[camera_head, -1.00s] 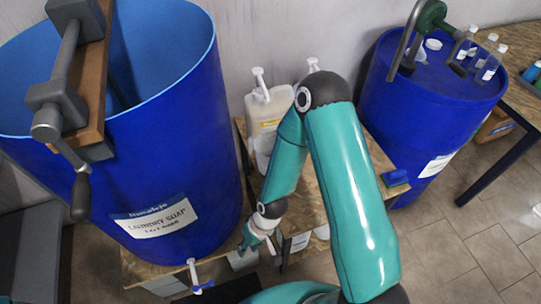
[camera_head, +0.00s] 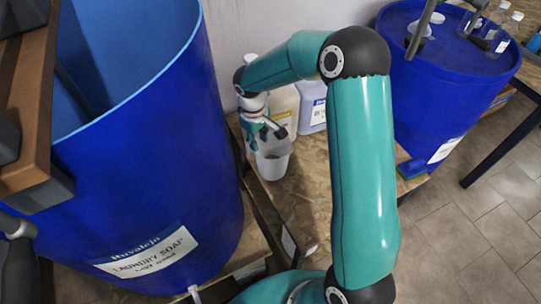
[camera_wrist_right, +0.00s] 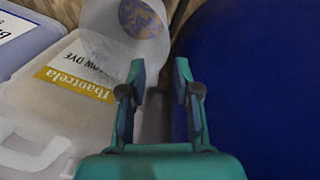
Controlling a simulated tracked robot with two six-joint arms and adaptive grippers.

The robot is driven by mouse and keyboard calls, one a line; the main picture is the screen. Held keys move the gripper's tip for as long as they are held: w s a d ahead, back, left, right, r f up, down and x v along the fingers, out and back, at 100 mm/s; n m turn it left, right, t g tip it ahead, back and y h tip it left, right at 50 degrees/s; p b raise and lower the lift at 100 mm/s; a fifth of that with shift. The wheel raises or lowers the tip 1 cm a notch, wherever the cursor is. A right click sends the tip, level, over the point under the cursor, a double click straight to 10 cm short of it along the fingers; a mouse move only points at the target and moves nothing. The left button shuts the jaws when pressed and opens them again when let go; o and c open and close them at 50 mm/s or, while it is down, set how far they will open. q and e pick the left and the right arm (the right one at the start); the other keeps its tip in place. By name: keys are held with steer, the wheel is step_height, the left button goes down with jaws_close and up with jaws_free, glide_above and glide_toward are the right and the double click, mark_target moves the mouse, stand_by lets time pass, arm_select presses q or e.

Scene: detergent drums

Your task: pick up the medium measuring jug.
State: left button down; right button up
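A whitish measuring jug (camera_head: 272,162) stands on the wooden bench between the two blue drums in the head view. My right gripper (camera_head: 263,133) points down just above it, partly covering its rim. In the right wrist view the right gripper (camera_wrist_right: 160,75) is open, with nothing between its fingers. The jug (camera_wrist_right: 112,22) shows beyond the fingertips there, its round opening facing the camera; the fingers are apart from it. I cannot tell from these views whether it is the medium one. My left gripper is not in view.
A large blue drum (camera_head: 150,150) stands close on the left, also beside the gripper in the wrist view (camera_wrist_right: 260,80). A jerrycan with a yellow label (camera_wrist_right: 75,85) and a white-labelled container (camera_head: 312,105) stand behind the jug. Another blue drum (camera_head: 440,90) carries bottles.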

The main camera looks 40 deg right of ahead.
glide_above(261, 164)
step_height(261, 164, down, 6)
steer(key=f, duration=0.2)
steer(key=f+p, duration=0.1)
steer(key=f, duration=0.2)
steer(key=shift+w+d+f, duration=0.1)
steer(key=shift+w+f, duration=0.1)
steer(key=shift+f, duration=0.55)
jaws_close()
